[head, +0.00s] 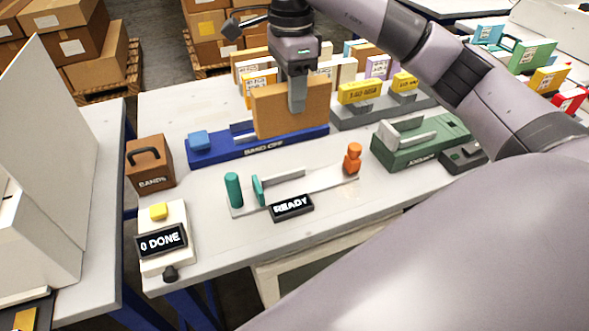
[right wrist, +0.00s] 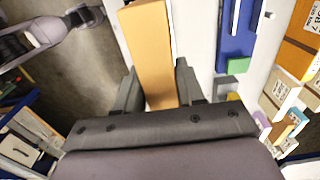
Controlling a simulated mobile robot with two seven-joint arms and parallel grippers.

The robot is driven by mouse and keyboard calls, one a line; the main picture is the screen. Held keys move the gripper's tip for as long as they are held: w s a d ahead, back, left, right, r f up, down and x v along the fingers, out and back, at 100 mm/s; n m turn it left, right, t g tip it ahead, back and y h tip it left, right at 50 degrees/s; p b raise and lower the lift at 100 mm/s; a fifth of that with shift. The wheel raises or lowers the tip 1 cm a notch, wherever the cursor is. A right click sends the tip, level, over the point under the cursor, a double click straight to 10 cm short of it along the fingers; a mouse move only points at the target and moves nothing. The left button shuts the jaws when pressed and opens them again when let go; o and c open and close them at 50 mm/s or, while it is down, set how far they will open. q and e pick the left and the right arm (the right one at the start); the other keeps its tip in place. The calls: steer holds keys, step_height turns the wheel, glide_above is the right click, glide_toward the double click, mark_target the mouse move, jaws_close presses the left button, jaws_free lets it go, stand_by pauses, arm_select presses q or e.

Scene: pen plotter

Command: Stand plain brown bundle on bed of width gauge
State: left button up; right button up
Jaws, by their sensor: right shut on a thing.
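The plain brown bundle (head: 275,112) is a flat upright block with no label visible. My right gripper (head: 297,98) is shut on it from above. It stands out between the two fingers in the right wrist view (right wrist: 150,45). The bundle is over the rear of the blue BAND OFF device (head: 262,148); I cannot tell whether they touch. In front of it, what looks like the width gauge (head: 325,188) has a pale, empty bed, teal uprights, an orange knob (head: 352,158) and a READY display (head: 291,207). My left gripper is not in view.
A brown BANDS box (head: 150,163) and a 0 DONE counter (head: 163,240) with a yellow button stand at left. A green JOGGER (head: 420,140) is at right. A grey rack (head: 375,112) holds yellow blocks; several labelled bundles stand behind. Bare tabletop surrounds the gauge.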

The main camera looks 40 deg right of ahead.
steer(key=shift+f, duration=8.6)
steer(key=o, duration=0.7)
steer(key=shift+f+b, duration=0.2)
steer(key=shift+b, duration=0.1)
steer(key=o, duration=0.4)
steer(key=shift+r, duration=0.1)
steer(key=shift+r, duration=0.1)
